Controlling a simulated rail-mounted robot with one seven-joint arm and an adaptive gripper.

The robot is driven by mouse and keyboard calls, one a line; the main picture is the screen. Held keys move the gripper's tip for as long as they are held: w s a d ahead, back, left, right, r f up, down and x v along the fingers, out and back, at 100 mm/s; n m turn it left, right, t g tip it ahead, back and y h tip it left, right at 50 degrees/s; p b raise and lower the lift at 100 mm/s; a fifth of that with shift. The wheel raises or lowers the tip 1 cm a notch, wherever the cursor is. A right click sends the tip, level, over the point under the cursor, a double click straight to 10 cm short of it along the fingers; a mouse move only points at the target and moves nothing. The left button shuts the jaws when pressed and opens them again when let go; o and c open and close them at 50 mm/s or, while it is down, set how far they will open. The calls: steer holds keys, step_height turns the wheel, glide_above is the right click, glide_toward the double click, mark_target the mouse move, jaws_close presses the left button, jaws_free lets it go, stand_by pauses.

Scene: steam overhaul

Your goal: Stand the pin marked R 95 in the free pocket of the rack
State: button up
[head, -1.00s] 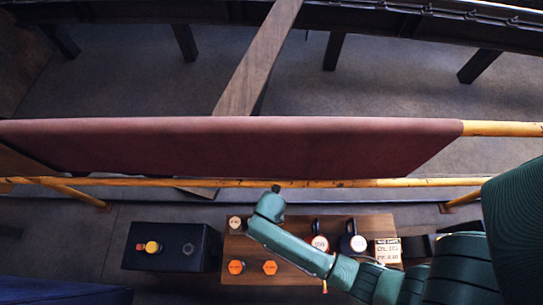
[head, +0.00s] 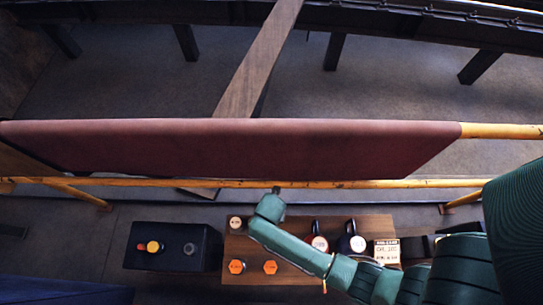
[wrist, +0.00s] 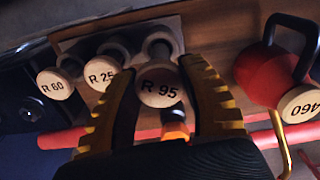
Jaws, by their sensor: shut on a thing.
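The pin marked R 95 (wrist: 160,86) is between the two yellow-and-black fingers of my gripper (wrist: 162,74), which are shut on it. Its round pale label faces the wrist camera. Pins marked R 25 (wrist: 99,74) and R 60 (wrist: 55,83) stand to its left. The grey rack plate (wrist: 85,38) shows behind the pins. R 95 lines up with the row and points the same way as R 25. I cannot tell whether its foot is inside a pocket or above it. In the head view my arm hides the gripper and R 95.
A red handled weight marked 460 (wrist: 268,72) stands close to the right of my gripper. In the head view, orange hexagonal pieces (head: 270,267) and a text card (head: 387,251) lie on the wooden bench (head: 290,291). A dark box (head: 170,262) stands left.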

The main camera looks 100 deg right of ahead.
steer(key=shift+f+p, duration=0.3)
steer(key=shift+f, duration=0.4)
stand_by(1.0)
steer(key=shift+f, duration=0.15)
steer(key=shift+f+b, duration=0.9)
steer(key=shift+f, duration=0.25)
steer(key=o, duration=1.3)
steer(key=shift+c, duration=0.2)
step_height(320, 180, up, 12)
steer(key=shift+r, duration=0.1)
